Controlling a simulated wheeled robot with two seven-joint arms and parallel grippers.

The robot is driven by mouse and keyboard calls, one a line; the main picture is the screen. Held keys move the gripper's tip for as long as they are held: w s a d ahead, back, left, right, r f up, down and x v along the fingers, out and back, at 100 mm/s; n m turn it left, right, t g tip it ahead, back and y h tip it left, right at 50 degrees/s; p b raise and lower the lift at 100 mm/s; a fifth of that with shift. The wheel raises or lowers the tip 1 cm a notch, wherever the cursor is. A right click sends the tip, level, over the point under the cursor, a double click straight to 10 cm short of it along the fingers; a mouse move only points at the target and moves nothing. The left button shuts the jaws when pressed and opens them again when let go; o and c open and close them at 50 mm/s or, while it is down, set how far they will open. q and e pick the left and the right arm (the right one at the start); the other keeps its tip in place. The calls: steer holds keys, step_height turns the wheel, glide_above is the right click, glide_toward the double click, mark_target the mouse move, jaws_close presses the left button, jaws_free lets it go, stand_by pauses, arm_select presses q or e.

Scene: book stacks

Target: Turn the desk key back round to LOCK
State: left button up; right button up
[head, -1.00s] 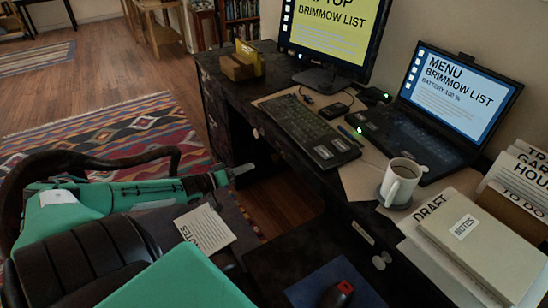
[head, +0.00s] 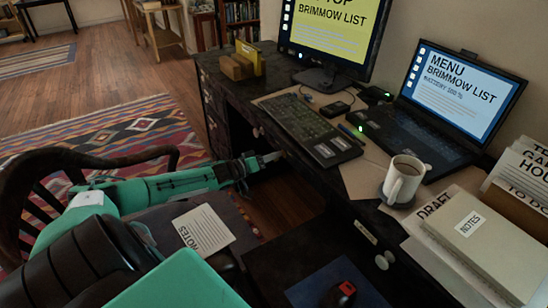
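My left gripper (head: 270,157) reaches in from the left on its green arm, its pale fingertips pointing right toward the front of the dark desk (head: 208,75). It is low beside the desk's open knee space, and the fingers are too small to tell open or shut. I cannot make out the desk key or any LOCK mark. A small pale label (head: 364,232) and a round knob (head: 382,261) are on the desk's near front. Another small pale knob (head: 256,132) is on the far front, just above and left of the fingertips. My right gripper is not in view.
A chair (head: 85,160) and a NOTES sheet (head: 203,229) are near my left arm. On the desk are a keyboard (head: 307,131), laptop (head: 420,138), coffee mug (head: 404,180) and notebook (head: 482,243).

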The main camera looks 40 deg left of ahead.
arm_select(q)
steer(key=shift+w+d, duration=0.15)
steer(key=shift+w, duration=0.3)
steer(key=shift+c, duration=0.2)
jaws_close()
